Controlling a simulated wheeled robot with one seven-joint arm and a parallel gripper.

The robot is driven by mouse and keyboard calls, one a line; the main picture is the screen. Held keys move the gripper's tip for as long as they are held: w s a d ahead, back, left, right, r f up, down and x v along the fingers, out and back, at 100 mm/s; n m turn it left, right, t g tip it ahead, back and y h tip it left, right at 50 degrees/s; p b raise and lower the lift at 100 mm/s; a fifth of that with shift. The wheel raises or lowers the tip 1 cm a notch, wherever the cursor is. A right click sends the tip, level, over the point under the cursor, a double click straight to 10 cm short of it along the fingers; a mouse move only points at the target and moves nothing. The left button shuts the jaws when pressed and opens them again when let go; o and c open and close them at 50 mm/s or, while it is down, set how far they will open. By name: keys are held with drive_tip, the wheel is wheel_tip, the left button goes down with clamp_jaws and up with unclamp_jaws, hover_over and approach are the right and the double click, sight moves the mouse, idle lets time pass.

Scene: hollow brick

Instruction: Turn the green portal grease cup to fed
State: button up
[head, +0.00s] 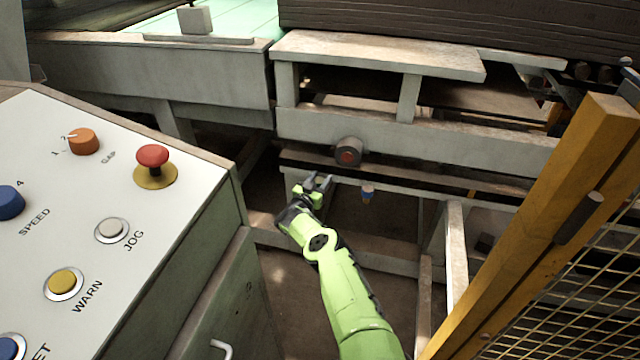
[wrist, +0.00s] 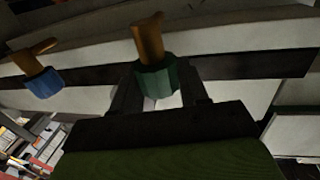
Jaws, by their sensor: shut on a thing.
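The green grease cup (wrist: 156,80) sits between my gripper's (wrist: 160,100) two dark fingers in the wrist view, with a brass-coloured stem (wrist: 148,38) rising from it. The fingers are shut on the cup's sides. In the head view my gripper (head: 314,184) is at the lower rail of the machine, and I cannot make out the green cup there. Whether the cup stands at fed cannot be read from these frames.
A blue grease cup (head: 367,193) hangs beside it; it also shows in the wrist view (wrist: 42,83). A dark round knob with a red centre (head: 348,151) is just above my gripper. A control panel (head: 110,190) is at left, a yellow guard post (head: 545,220) at right.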

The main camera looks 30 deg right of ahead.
drive_tip(key=shift+m+g, duration=0.3)
drive_tip(key=shift+g, duration=0.1)
drive_tip(key=o, duration=1)
drive_tip(key=shift+c, duration=0.2)
drive_tip(key=shift+a, duration=0.1)
drive_tip(key=p+v, duration=1)
drive_tip(key=v, duration=0.2)
drive_tip(key=shift+f, duration=0.25)
